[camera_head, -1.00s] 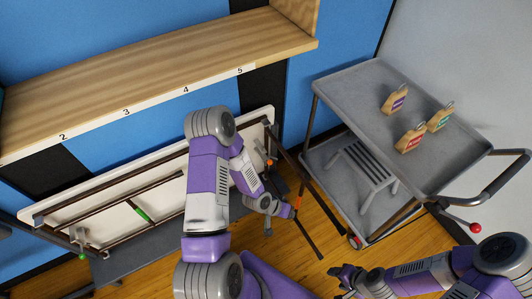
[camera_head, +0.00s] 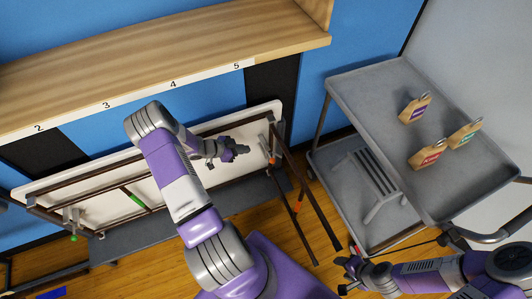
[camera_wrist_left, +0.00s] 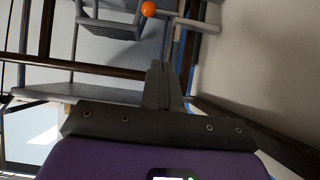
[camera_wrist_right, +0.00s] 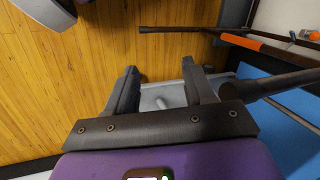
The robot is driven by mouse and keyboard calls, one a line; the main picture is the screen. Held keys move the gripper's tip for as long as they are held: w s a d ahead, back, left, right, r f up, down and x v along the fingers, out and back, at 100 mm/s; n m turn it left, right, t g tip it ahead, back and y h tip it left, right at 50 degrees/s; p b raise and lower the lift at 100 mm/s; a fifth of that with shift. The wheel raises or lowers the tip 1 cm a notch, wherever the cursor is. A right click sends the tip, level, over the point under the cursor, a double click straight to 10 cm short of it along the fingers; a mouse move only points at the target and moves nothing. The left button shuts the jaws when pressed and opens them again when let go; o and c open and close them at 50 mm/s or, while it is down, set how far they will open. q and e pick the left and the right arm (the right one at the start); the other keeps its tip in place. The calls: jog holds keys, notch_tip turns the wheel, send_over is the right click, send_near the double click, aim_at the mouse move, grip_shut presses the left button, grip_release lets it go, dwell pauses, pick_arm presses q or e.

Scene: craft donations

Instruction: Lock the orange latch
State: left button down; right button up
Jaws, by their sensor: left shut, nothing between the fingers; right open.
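A tabletop (camera_head: 100,178) stands on its long edge against the wall, its underside facing me. Its right leg frame (camera_head: 322,215) swings out from it, with an orange band (camera_head: 297,204) on one bar. The orange latch (camera_head: 271,161) is by that frame's hinge; its ball knob shows at the top of the left wrist view (camera_wrist_left: 148,8) and the right edge of the right wrist view (camera_wrist_right: 314,35). My left gripper (camera_head: 243,150) is shut and empty, a little left of the latch and apart from it. My right gripper (camera_head: 344,273) is open and empty, low and right of the leg frame.
The left leg frame with a green band (camera_head: 134,197) lies folded along the tabletop; a green knob (camera_head: 73,238) is at the lower left. A wooden shelf (camera_head: 150,62) runs above. A grey cart (camera_head: 350,100) with several tagged blocks stands at the right.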

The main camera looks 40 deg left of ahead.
pick_arm(q)
jog(key=s+f+b+x, duration=0.1)
jog(key=b+x, duration=0.4)
jog(key=x, duration=0.8)
jog(key=shift+s+a+f, duration=0.2)
jog(key=shift+a+f, duration=0.1)
jog(key=shift+f, duration=0.35)
pick_arm(e)
notch_tip(320, 180, down, 5)
jog(key=shift+f, duration=0.1)
